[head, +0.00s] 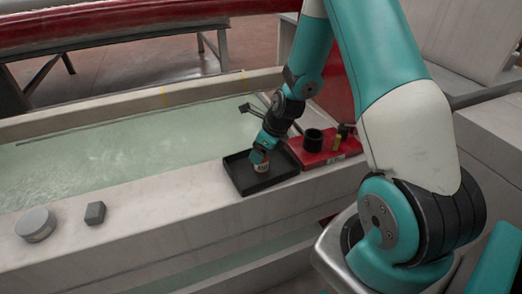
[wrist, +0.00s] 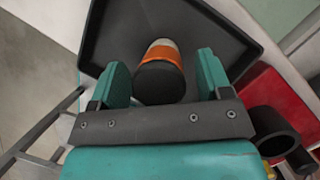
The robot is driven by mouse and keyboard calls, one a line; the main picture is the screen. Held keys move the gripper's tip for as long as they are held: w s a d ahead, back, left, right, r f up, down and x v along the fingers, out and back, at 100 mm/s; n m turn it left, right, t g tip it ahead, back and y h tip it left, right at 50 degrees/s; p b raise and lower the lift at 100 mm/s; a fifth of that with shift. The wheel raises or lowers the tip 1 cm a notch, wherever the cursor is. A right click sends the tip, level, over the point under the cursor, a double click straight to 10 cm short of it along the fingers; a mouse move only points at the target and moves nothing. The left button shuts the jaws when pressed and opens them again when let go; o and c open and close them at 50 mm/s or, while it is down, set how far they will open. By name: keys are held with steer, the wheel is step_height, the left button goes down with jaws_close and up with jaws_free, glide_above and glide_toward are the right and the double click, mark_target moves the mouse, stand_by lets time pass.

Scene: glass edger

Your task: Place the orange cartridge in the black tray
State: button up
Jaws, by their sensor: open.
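The orange cartridge (wrist: 162,70) stands in the black tray (wrist: 102,31), seen in the wrist view with a dark end and an orange and white band. In the head view the cartridge (head: 261,166) shows small and partly hidden below my gripper (head: 260,158), inside the black tray (head: 236,178) on the pale ledge. In the wrist view my gripper (wrist: 160,85) has its two teal fingers on either side of the cartridge, with gaps visible. The fingers are open. I cannot tell whether the cartridge's base rests flat on the tray floor.
A red tray (head: 323,152) beside the black tray holds a black cup (head: 313,140) and a small yellowish item (head: 337,142). A grey round puck (head: 36,224) and a dark block (head: 95,212) sit on the left ledge. A water-filled trough (head: 130,145) lies behind.

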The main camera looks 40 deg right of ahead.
steer(key=p+v, duration=0.1)
steer(key=v, duration=0.9)
steer(key=s+a+r+n+g+y, duration=0.1)
steer(key=s+a+r+n, duration=0.2)
steer(key=a+r+n, duration=0.45)
steer(key=s+a+r+n+y, duration=0.1)
steer(key=s+a+r+n, duration=0.25)
steer(key=a+n, duration=0.65)
steer(key=s+a+r+n+g, duration=0.1)
steer(key=s+a+r+n, duration=0.1)
steer(key=s+n, duration=0.4)
steer(key=s+a+r+n+g, duration=0.1)
steer(key=s+a+r+n, duration=0.2)
steer(key=n, duration=1.1)
steer(key=s+a, duration=0.2)
steer(key=s, duration=0.2)
steer(key=shift+s+r+g, duration=0.2)
steer(key=shift+g, duration=0.2)
